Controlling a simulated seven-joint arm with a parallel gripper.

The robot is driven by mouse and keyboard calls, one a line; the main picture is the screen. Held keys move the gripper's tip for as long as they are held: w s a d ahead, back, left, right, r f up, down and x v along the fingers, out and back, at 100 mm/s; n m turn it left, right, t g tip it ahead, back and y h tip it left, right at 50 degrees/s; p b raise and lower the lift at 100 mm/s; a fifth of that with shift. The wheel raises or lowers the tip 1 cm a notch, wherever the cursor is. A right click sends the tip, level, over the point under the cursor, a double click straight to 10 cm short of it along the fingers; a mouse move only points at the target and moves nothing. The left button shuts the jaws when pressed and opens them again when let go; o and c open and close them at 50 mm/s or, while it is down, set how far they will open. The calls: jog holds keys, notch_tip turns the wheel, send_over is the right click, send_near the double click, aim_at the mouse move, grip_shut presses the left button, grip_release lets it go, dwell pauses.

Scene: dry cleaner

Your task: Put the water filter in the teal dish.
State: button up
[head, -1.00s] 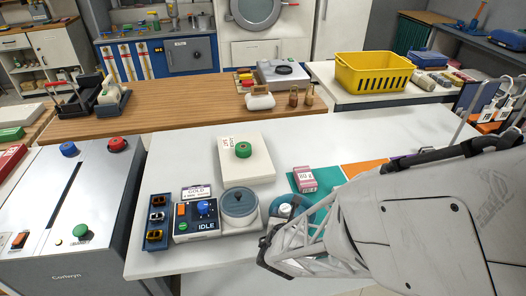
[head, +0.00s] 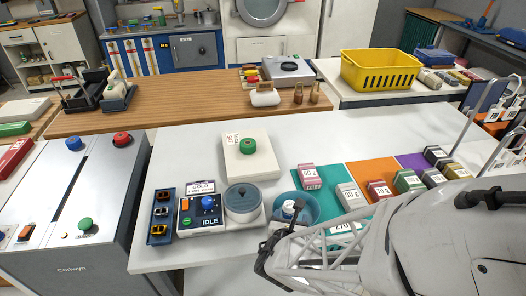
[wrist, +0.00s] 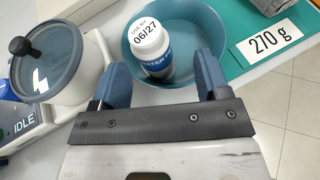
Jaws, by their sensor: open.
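The water filter is a white-capped bottle with a blue label (wrist: 152,52); its cap reads "USE BY 06/27" in the wrist view. It stands inside the teal dish (wrist: 205,20), close to upright. In the head view the white top of the water filter (head: 289,207) shows within the teal dish (head: 312,207), partly behind my arm. My gripper (wrist: 158,85) is open, its two blue fingers apart on either side of the bottle's near side and just over the dish's near rim. The fingertips are hard to make out in the head view.
A lidded grey pot (head: 242,202) and a control panel reading IDLE (head: 200,212) stand left of the dish. A "270 g" card (wrist: 269,41) lies right of it. Several labelled packets sit on coloured mats (head: 372,173) farther right. The white counter behind is mostly clear.

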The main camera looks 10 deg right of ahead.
jog(key=v, duration=0.6)
jog(key=shift+s+a+r, duration=0.15)
jog(key=shift+s+a, duration=0.05)
jog(key=shift+s, duration=0.1)
dwell(0.3)
jog(key=shift+d+r, duration=0.1)
dwell(0.4)
jog(key=s+d+r+m+g+h, duration=0.35)
jog(key=d+r+m+g, duration=0.65)
jog(key=m, duration=0.9)
jog(key=s+a+r+m+y, duration=0.1)
jog(key=a+r+m+y, duration=0.4)
jog(key=r+m+y, duration=0.3)
jog(key=shift+s+a+r+m, duration=0.2)
jog(key=shift+s+r+m, duration=0.15)
jog(key=shift+r+m, duration=1.9)
jog(key=shift+f+y, duration=0.15)
jog(key=shift+y, duration=0.1)
